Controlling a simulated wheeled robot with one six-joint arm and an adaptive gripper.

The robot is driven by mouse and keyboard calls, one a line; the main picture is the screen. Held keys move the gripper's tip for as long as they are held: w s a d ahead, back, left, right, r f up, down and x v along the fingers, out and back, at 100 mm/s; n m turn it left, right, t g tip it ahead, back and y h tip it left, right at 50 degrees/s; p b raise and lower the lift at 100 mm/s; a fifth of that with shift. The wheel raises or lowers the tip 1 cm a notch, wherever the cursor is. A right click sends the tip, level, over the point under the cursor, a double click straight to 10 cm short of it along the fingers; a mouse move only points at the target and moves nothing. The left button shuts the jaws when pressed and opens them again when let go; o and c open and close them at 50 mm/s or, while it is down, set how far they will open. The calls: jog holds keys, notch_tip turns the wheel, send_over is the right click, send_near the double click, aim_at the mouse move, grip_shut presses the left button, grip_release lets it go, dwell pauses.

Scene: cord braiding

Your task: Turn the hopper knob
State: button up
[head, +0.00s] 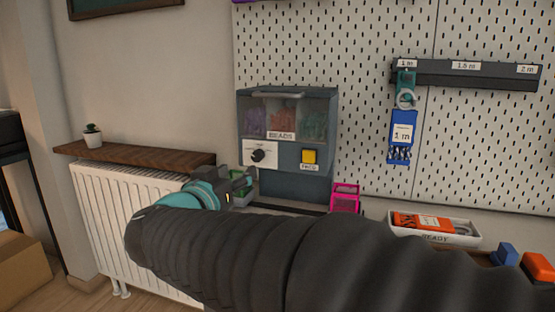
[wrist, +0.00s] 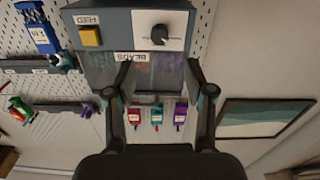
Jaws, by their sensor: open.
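The bead hopper (head: 288,135) is a grey box labelled BEADS, with purple, red and teal beads behind its clear front. Its black knob (head: 258,155) sits on a white dial plate at the lower left of the front. In the wrist view, which is upside down, the knob (wrist: 160,34) shows at the upper middle. My gripper (head: 243,186) is below and slightly left of the knob in the head view, apart from it. Its two fingers (wrist: 160,76) are spread with nothing between them. The knob's markings are too small to read.
A yellow FEED button (head: 309,156) is right of the knob. A pink open container (head: 345,198) stands right of the hopper, near a white READY tray (head: 433,229). A wooden shelf (head: 140,155) over a radiator is at left. A blue tagged item (head: 402,132) hangs from the rail.

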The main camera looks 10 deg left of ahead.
aim_at(256, 157)
jog(key=w, duration=0.9)
jog(key=shift+w+d, duration=0.15)
jog(key=shift+d, duration=0.25)
grip_shut()
